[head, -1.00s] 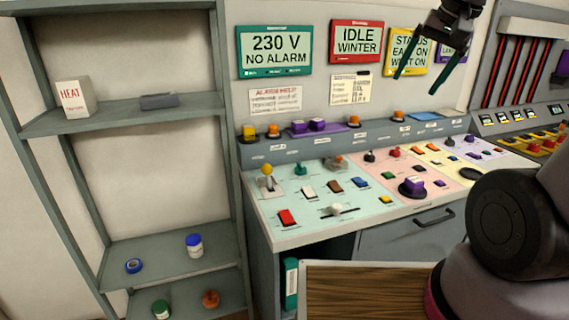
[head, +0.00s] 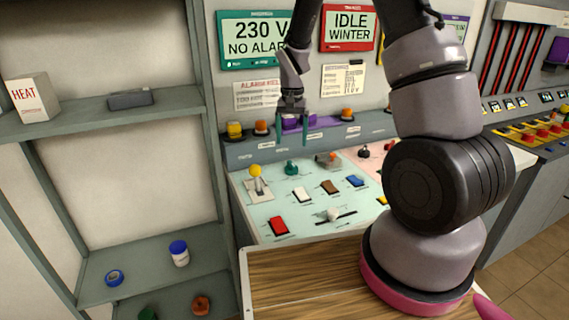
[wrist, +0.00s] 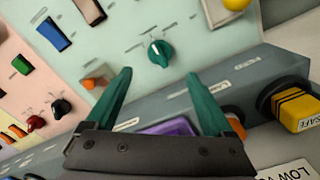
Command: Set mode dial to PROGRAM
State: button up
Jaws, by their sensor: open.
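A small teal rotary dial (head: 291,168) with a pointer knob sits on the mint-green left section of the control panel (head: 262,208). It also shows in the wrist view (wrist: 160,52), with a light mark on its knob; its printed labels are too small to read. My gripper (head: 293,142) is open and empty above the rear of the panel, near this dial. In the wrist view the two teal fingers (wrist: 158,75) are spread wide, and the dial appears between and just beyond their tips, apart from them. No PROGRAM lettering is legible.
A yellow-knobbed lever (head: 256,172) stands left of the dial; an orange-tipped control (head: 328,158) is to its right. White, brown and blue rockers lie in front. A grey shelf (head: 160,255) stands left.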

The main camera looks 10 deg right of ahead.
aim_at(292, 163)
notch_tip(292, 163, down, 10)
jog(key=shift+f, duration=0.1)
dwell(0.4)
jog(key=c, duration=1.4)
jog(key=shift+o, duration=0.2)
jog(key=shift+n, duration=0.4)
jog(key=n, duration=0.3)
jog(key=shift+n, duration=2.6)
jog(key=o, duration=1.4)
jog(key=shift+c, duration=0.2)
